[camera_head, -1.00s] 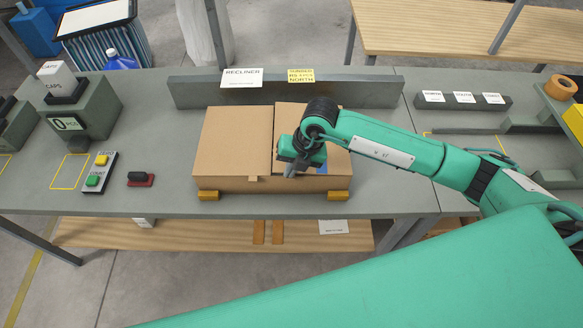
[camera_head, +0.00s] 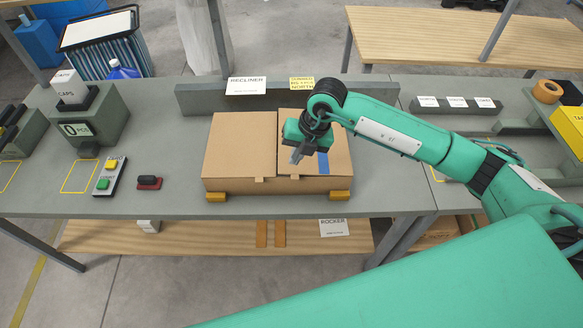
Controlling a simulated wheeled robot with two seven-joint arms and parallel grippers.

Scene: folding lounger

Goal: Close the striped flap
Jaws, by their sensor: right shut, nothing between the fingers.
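A brown cardboard box (camera_head: 230,184) sits on two yellow blocks on the grey table. Its top has two flaps side by side. The left flap (camera_head: 238,140) is plain and lies flat. The right flap, the striped flap (camera_head: 295,170), has a blue stripe (camera_head: 323,161) near its front and lies down over the box, as far as I can see. My right gripper (camera_head: 297,157) is shut and empty, over the striped flap's middle; I cannot tell whether it touches. My arm hides part of that flap. My left gripper is not in view.
A low grey wall with a RECLINER card (camera_head: 246,86) stands behind the box. A button panel (camera_head: 109,175) and a small red-based black item (camera_head: 149,182) lie to the left. A grey rack (camera_head: 455,108) is at the right.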

